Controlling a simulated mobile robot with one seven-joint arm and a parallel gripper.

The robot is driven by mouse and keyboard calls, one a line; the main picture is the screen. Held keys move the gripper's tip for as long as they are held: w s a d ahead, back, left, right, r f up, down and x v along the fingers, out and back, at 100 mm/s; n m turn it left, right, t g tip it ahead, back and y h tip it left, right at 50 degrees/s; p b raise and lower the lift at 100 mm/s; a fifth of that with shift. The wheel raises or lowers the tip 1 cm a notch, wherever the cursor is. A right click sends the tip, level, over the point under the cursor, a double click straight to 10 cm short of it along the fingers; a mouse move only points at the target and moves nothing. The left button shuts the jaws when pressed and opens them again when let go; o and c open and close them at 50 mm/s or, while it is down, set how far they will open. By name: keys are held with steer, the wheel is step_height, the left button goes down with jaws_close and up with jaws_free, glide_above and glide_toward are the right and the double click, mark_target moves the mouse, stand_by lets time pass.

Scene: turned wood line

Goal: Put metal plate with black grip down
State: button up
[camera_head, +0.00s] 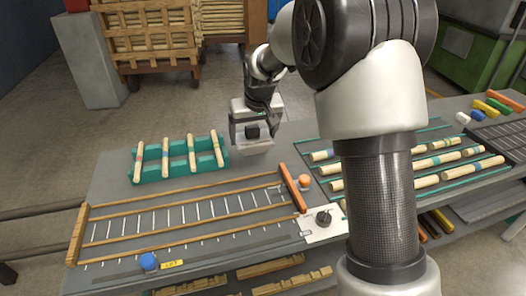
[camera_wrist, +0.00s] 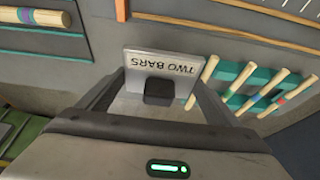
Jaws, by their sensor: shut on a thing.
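The metal plate (camera_wrist: 145,62) hangs from my gripper by its black grip (camera_wrist: 158,90). In the wrist view the plate carries the words "TWO BARS", seen upside down. In the head view my gripper (camera_head: 254,130) is shut on the black grip, with the plate (camera_head: 256,148) below it. The plate is over the grey table near its far edge, right of the green rack. I cannot tell whether the plate touches the table.
A green rack (camera_head: 151,175) holds several wooden bars left of the plate. More wooden bars (camera_head: 440,160) lie on the right.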

mark_target(254, 152)
steer(key=shift+w+f+b, duration=0.1)
steer(key=shift+f+b, duration=0.4)
steer(key=shift+f, duration=3)
steer(key=shift+f, duration=0.15)
steer(key=o, duration=1.5)
steer(key=shift+o, duration=0.2)
